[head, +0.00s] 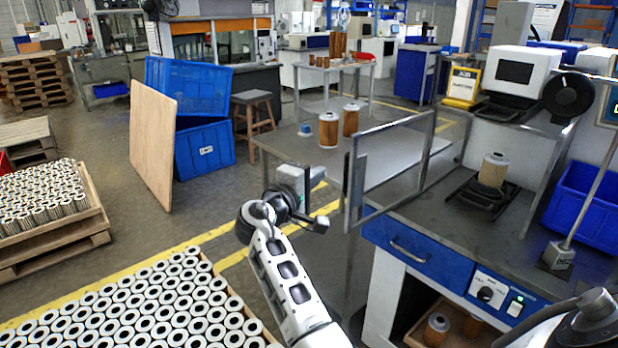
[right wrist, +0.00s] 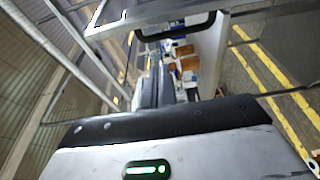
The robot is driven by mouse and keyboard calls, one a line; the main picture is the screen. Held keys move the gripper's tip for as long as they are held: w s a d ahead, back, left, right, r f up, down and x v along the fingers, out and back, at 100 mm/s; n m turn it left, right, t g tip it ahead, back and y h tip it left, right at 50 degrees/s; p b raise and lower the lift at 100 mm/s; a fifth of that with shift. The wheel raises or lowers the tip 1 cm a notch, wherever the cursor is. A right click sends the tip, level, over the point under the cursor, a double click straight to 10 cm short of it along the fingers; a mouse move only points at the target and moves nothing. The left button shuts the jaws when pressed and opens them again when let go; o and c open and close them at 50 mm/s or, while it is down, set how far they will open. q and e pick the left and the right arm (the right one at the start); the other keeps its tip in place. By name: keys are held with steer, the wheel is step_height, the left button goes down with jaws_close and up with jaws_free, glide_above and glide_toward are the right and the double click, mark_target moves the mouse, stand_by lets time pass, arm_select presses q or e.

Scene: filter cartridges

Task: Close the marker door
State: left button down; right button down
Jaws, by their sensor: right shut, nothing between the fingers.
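The marker door is a clear panel in a grey metal frame (head: 393,124). In the head view it stands upright and swung out at the left end of the blue-fronted marker bench. My right gripper (head: 318,224) is shut and empty, just left of the door's near upright edge. I cannot tell whether it touches the frame. In the right wrist view, a light framed edge with a black handle (right wrist: 178,33) crosses the top, beyond the gripper body with its green light. The fingertips are hidden there. My left gripper is not in view.
An orange filter (head: 493,170) stands on a black fixture on the bench, with a white screened unit (head: 520,72) behind. A grey table (head: 395,163) with filters stands behind the door. A crate of white-topped cartridges (head: 215,262) fills the lower left.

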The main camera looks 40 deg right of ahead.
steer(key=d+p, duration=0.1)
steer(key=s+d, duration=0.1)
steer(key=d, duration=0.1)
steer(key=s+d+p, duration=0.1)
steer(key=d, duration=0.1)
steer(key=shift+d+p, duration=0.1)
steer(key=shift+p, duration=0.2)
steer(key=shift+f, duration=0.1)
